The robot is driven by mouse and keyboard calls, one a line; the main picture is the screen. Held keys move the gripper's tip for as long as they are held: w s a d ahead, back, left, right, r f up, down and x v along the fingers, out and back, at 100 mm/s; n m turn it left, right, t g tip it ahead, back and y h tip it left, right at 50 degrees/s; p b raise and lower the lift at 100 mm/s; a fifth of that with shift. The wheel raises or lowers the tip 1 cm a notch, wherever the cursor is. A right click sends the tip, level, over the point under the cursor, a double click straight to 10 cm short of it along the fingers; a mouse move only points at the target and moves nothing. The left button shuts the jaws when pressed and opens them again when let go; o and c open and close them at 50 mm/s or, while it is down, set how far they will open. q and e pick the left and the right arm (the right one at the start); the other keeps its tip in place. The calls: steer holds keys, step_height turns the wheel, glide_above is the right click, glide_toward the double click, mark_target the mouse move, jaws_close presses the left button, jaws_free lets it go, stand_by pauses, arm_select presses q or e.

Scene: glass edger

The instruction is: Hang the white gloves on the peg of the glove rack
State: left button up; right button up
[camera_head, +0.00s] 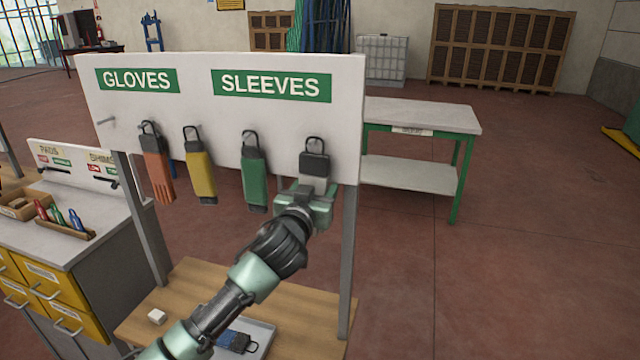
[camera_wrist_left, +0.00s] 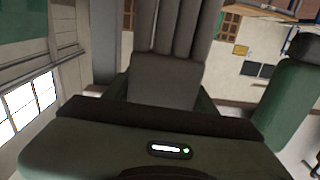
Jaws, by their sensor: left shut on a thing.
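The white rack board (camera_head: 225,118) carries a GLOVES sign on its left and a SLEEVES sign on its right. A bare peg (camera_head: 106,121) sticks out at its left end. My left gripper (camera_head: 308,195) is shut on the white gloves (camera_head: 315,165), which look pale grey with a dark cuff and loop. They are upright before the board's right end, under SLEEVES; whether a peg is through the loop cannot be told. In the left wrist view the gloves (camera_wrist_left: 168,78) are between the jaws, with finger shapes above. My right gripper is not in view.
Orange gloves (camera_head: 158,176), a yellow item (camera_head: 200,178) and a green item (camera_head: 254,182) hang along the board. Below, a wooden shelf (camera_head: 190,285) holds a white block (camera_head: 157,316) and a tray with a blue item (camera_head: 236,342). A green-legged table (camera_head: 425,115) stands behind right.

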arm_select(q)
steer(key=p+v, duration=0.1)
steer(key=v, duration=0.6)
steer(key=shift+r+p, duration=0.35)
steer(key=shift+p, duration=0.05)
steer(key=shift+s+a+r, duration=0.1)
steer(key=shift+s+a, duration=0.05)
steer(key=shift+s, duration=0.1)
steer(key=shift+w, duration=0.1)
stand_by(1.0)
